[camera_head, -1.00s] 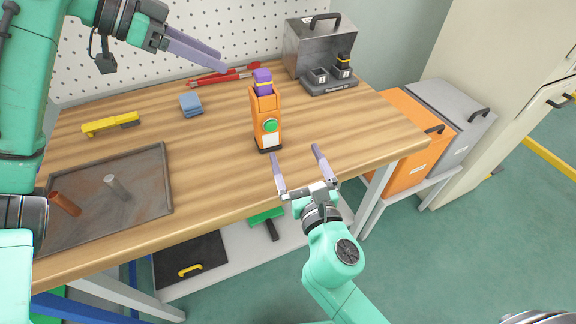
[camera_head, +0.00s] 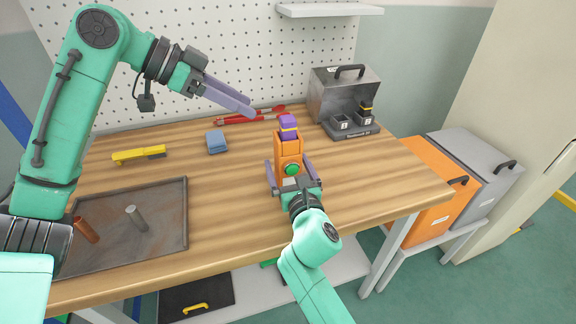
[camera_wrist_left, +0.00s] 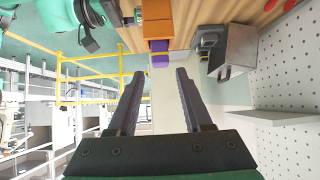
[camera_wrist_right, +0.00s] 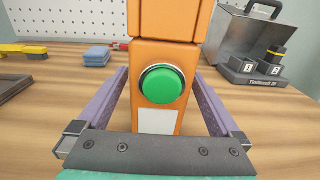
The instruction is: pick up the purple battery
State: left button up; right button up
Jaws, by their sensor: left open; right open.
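The battery also shows in the left wrist view (camera_wrist_left: 160,58), beyond the fingertips. My left gripper (camera_head: 250,108) is open and empty, up and to the left of the battery, apart from it. My right gripper (camera_head: 290,165) is open low around the orange device, with one finger on each side; the right wrist view shows the device (camera_wrist_right: 160,80) between the fingers. I cannot tell whether they touch it.
A metal charger (camera_head: 345,100) with numbered slots stands at the back right, with a battery in slot 2.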

jog(key=c, duration=1.5)
pick_arm(q)
jog(key=o, duration=0.4)
jog(key=shift+c, duration=0.2)
pick_arm(e)
grip_shut()
pick_arm(q)
jog(key=shift+o, duration=0.3)
jog(key=shift+w+d+r, duration=0.15)
jog(key=shift+d+r, duration=0.05)
jog(key=shift+r, duration=0.05)
pick_arm(e)
jog(key=shift+a, duration=0.1)
jog(key=shift+d, duration=0.25)
pick_arm(q)
jog(key=g+y, duration=0.2)
jog(key=y, duration=0.3)
send_near(286, 118)
pick_arm(e)
jog(key=shift+s, duration=0.1)
pick_arm(q)
jog(key=x, duration=1.1)
pick_arm(e)
jog(key=shift+a, duration=0.1)
